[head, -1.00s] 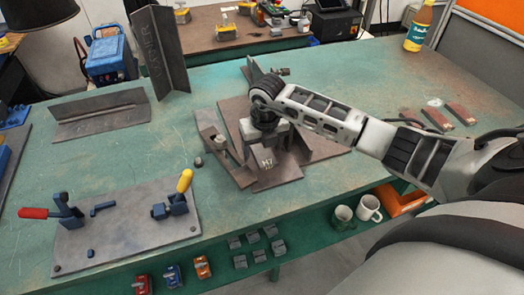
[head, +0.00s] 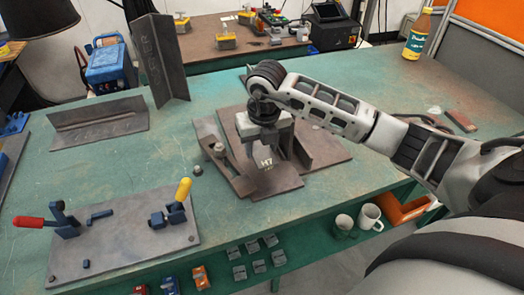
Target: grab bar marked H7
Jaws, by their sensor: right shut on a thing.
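The bar marked H7 (head: 267,178) is a dark steel piece with a pale H7 label on its near face. It shows in the head view at the brown fixture plate (head: 328,152) on the green bench. My right gripper (head: 268,150) points down from above and is shut on the bar, just behind the label. Its fingers and body hide the upper part of the bar. I cannot tell whether the bar touches the plate. My left gripper is not in view.
Steel angle pieces (head: 227,172) stand close on the bar's left. A clamp plate (head: 125,240) with red and yellow handles lies at the front left. A tall angle (head: 158,60) stands at the back. Mugs (head: 370,217) sit below the bench edge. Bench right of the fixture is mostly clear.

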